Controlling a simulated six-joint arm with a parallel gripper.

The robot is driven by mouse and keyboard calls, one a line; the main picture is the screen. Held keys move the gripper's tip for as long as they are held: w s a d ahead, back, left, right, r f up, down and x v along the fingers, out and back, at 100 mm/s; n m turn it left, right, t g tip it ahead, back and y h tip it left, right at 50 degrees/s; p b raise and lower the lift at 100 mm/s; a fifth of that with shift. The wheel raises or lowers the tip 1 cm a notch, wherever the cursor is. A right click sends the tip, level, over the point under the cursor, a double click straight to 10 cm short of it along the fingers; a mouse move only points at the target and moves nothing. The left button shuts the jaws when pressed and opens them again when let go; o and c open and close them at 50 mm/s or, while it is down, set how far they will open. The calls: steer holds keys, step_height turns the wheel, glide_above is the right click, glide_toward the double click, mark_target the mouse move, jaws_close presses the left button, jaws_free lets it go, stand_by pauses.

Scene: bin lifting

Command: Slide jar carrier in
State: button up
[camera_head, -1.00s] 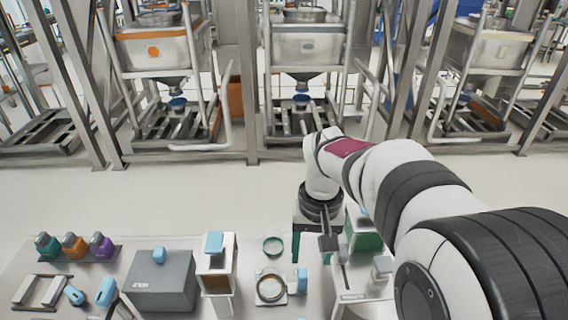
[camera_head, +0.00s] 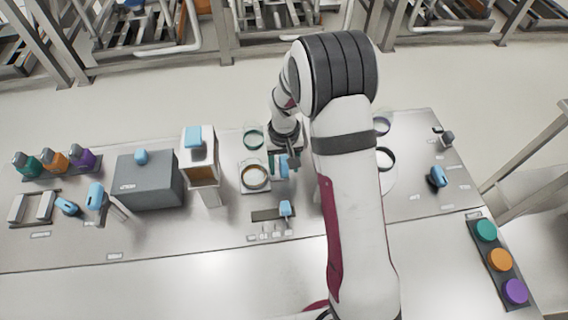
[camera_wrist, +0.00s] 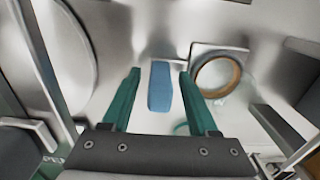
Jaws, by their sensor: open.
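The jar carrier (camera_head: 243,187) is a pale square plate on the bench, holding a round jar (camera_head: 254,176) with a brown ring. A blue handle (camera_head: 284,167) stands at its right side. In the wrist view the carrier (camera_wrist: 196,50) is right of centre, and the blue handle (camera_wrist: 160,95) lies between my fingers. My gripper (camera_wrist: 159,74) has two green fingers spread apart, one on each side of the handle, with visible gaps. In the head view my gripper (camera_head: 287,158) is over the handle and partly hides it.
A grey box (camera_head: 148,188) and a white dispenser-like unit (camera_head: 200,158) with blue tops stand left of the carrier. A green-rimmed dish (camera_head: 253,137) is behind it. A dark plate with a blue handle (camera_head: 286,208) lies in front. Coloured buttons (camera_head: 500,259) are far right.

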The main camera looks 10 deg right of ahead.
steer(key=shift+f, duration=0.1)
jaws_close()
stand_by(1.4)
